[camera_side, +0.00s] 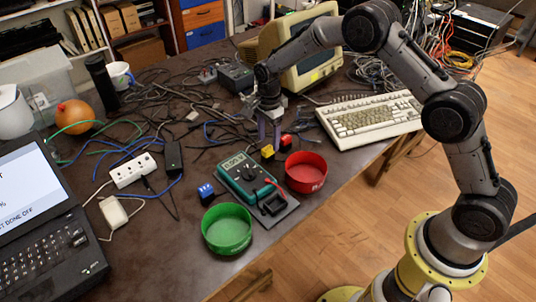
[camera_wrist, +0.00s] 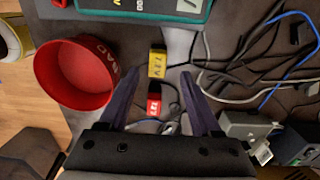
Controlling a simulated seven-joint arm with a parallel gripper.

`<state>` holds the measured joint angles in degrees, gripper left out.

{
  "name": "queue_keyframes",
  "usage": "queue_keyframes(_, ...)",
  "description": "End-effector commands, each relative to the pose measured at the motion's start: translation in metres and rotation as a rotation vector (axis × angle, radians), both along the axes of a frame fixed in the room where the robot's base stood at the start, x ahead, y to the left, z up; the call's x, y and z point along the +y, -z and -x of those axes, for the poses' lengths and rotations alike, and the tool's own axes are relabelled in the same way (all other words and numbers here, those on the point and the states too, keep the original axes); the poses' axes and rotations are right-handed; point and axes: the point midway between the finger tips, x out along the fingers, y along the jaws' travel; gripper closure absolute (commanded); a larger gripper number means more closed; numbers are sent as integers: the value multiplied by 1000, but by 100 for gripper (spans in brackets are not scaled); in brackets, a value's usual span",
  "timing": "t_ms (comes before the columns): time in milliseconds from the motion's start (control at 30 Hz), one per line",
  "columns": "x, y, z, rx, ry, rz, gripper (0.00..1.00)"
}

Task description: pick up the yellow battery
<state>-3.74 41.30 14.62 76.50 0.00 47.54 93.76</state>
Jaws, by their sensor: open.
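The yellow battery (camera_side: 268,152) is a small block on the dark table, behind the red bowl and multimeter. In the wrist view the yellow battery (camera_wrist: 157,64) lies just ahead of my fingertips, between their lines. My gripper (camera_side: 270,140) points down close to the battery in the side view, with nothing held. In the wrist view my gripper (camera_wrist: 160,80) has its two dark fingers spread wide apart. A red battery (camera_wrist: 154,102) lies between the fingers in that view, nearer the palm; the red battery also shows in the side view (camera_side: 286,142).
A red bowl (camera_side: 306,172) and a teal multimeter (camera_side: 245,178) stand close by. A green bowl (camera_side: 227,229) and a blue battery (camera_side: 206,193) are nearer the front. Cables clutter the table behind; a keyboard (camera_side: 370,117) lies to the right.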

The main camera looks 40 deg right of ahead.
Motion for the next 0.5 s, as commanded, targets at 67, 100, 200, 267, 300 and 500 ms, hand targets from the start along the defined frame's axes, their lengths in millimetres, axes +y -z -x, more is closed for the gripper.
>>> queue_keyframes(67,5,14,4,5,-2,0,35)
queue_keyframes(100,6,19,5,5,-2,0,35)
queue_keyframes(200,6,32,5,4,-1,0,35)
queue_keyframes(267,6,37,4,2,-1,0,35)
queue_keyframes(300,6,39,4,1,-1,0,35)
queue_keyframes(500,6,41,4,1,-1,0,35)
